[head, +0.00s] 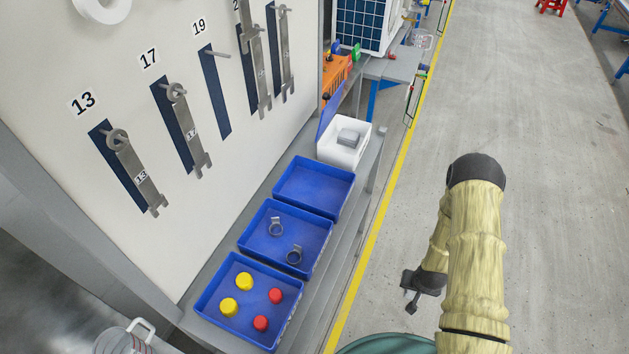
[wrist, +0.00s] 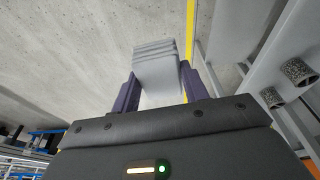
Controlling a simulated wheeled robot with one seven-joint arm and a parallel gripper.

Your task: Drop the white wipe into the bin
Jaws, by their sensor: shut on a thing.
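The white wipe (wrist: 157,70) is a pale, folded, layered piece between the two dark purple fingers of my gripper (wrist: 158,88) in the wrist view. My gripper is shut on it and holds it in the air, with grey floor behind. In the head view my gripper (head: 418,290) hangs over the aisle, right of the bench, and the wipe cannot be made out there. A grey round container with a light handle (head: 125,339) is cut off at the bottom left; I cannot tell whether it is the bin.
On the bench stand an empty blue tray (head: 314,187), a blue tray with metal clamps (head: 286,238) and one with yellow and red caps (head: 249,301). Behind them is an open white box (head: 341,151) holding a grey stack. The aisle floor (head: 530,150) is clear.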

